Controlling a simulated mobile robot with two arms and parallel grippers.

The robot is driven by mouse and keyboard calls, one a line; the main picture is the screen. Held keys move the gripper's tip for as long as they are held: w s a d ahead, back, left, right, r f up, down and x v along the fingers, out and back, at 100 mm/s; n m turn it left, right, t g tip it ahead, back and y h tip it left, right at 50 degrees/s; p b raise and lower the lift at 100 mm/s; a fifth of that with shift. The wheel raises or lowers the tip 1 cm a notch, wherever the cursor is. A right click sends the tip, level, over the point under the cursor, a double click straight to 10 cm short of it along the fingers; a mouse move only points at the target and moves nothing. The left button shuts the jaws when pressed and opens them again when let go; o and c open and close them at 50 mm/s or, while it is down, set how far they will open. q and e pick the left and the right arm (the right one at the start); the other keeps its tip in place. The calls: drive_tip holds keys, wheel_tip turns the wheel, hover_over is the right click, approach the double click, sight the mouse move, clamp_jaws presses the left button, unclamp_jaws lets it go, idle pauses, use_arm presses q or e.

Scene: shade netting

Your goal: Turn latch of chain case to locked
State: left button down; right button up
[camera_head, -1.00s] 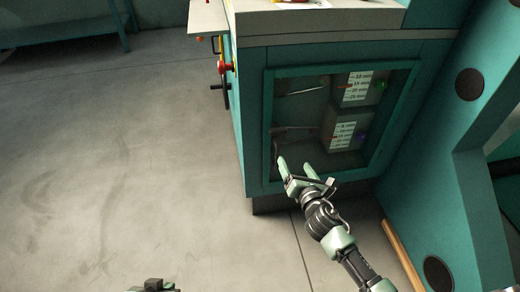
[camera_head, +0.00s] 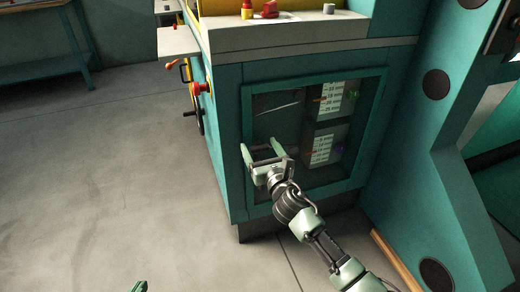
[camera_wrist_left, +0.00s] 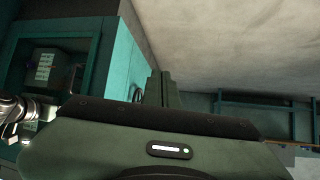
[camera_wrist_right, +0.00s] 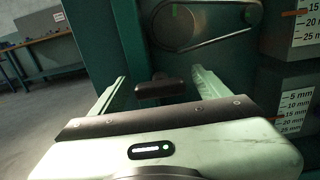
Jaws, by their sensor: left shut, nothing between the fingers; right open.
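The chain case (camera_head: 246,105) is a teal-framed compartment with a see-through front, low on the machine. In the right wrist view, a dark latch (camera_wrist_right: 160,88) shows as a short, roughly level bar, between and beyond my right fingers. My right gripper (camera_head: 262,148) is open at the left side of the case front, one finger on each side of the latch; contact cannot be made out. It also shows in the right wrist view (camera_wrist_right: 158,77). My left gripper (camera_head: 139,286) is at the bottom edge of the head view, shut and empty in the left wrist view (camera_wrist_left: 163,86).
Inside the case are a belt around a pulley (camera_wrist_right: 182,25) and white millimetre scales (camera_head: 322,148). A red knob (camera_head: 200,88) and dark handwheel are on the machine's left side. A teal column (camera_head: 425,150) stands at right. The floor at left is clear.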

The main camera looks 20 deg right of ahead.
drive_tip(key=c, duration=1.4)
